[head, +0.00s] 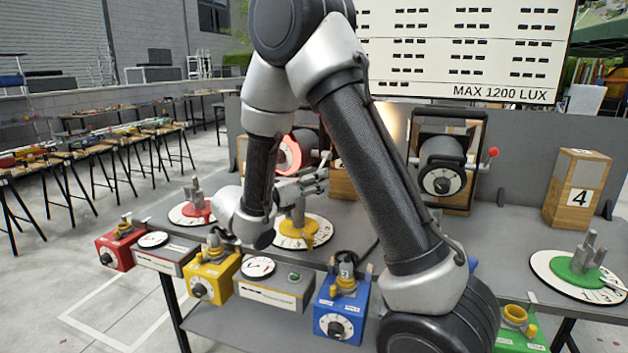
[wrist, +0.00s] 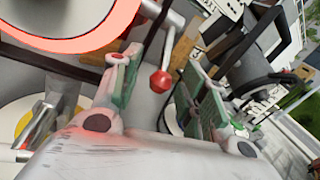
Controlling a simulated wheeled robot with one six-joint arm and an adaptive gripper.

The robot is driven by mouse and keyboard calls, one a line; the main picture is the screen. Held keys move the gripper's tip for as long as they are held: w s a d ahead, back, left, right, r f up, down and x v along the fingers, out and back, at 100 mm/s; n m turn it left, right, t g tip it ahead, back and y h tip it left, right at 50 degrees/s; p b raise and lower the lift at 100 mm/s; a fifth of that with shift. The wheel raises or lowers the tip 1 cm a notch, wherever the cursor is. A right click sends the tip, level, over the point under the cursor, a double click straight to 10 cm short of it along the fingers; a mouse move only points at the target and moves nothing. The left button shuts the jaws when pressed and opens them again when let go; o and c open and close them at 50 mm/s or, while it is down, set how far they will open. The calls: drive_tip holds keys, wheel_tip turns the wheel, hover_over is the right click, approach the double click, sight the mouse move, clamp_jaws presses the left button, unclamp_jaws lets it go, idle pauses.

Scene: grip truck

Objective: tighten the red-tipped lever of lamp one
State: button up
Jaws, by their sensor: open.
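In the wrist view, a red lever tip (wrist: 160,81) on a short grey lever shows between the fingers of my gripper (wrist: 163,68), with a gap on both sides. My gripper is open and holds nothing. The lever sits beside a lamp with a glowing red ring (wrist: 70,42). That lamp (head: 291,157) stands at the back of the table in the head view, partly behind my arm. My gripper (head: 312,183) is in front of it. The lever there is hidden or too small to tell. I cannot read the lamp's number.
A second lamp (head: 443,178) with its own red-tipped lever (head: 492,153) stands to the right. Grey-posted round dials (head: 190,214) and coloured boxes (head: 209,278) line the table. A wooden block marked 4 (head: 577,190) stands at the right. A sign board (head: 465,50) is behind.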

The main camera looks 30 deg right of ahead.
drive_tip(key=shift+w+d, duration=0.1)
drive_tip(key=shift+d, duration=0.3)
clamp_jaws()
drive_tip(key=shift+r, duration=0.1)
